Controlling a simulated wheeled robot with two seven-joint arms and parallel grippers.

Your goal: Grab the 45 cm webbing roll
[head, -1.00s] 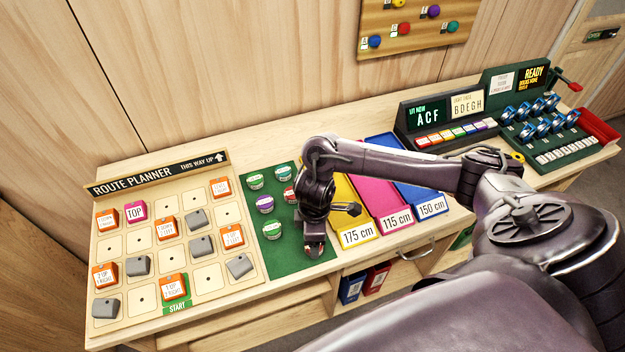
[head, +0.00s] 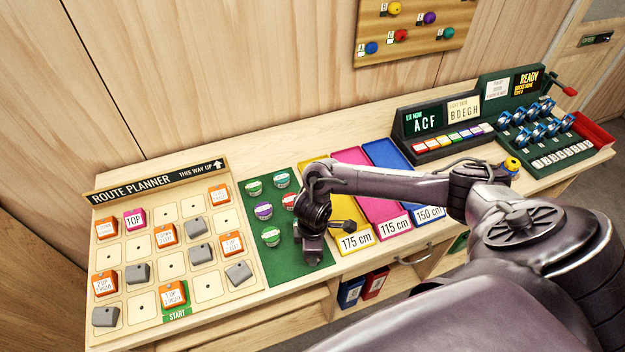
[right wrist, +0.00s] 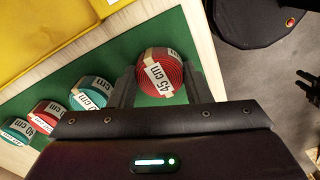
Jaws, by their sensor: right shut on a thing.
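The 45 cm webbing roll (right wrist: 166,74) is a red coil with a white label, seen in the right wrist view. My right gripper (right wrist: 158,92) is shut on it, one finger on each side, over the green mat (head: 295,265). In the head view my right gripper (head: 313,252) is at the mat's front right part and hides the roll. I cannot tell whether the roll touches the mat. A dark pronged part at the right edge of the right wrist view may be my left gripper (right wrist: 308,86); its jaws are unclear.
Other rolls stand on the mat, including a teal one (right wrist: 90,93) and a red one (right wrist: 48,113). Yellow (head: 352,232), pink (head: 372,207) and blue (head: 390,165) trays lie to the right. The route planner board (head: 140,297) lies left.

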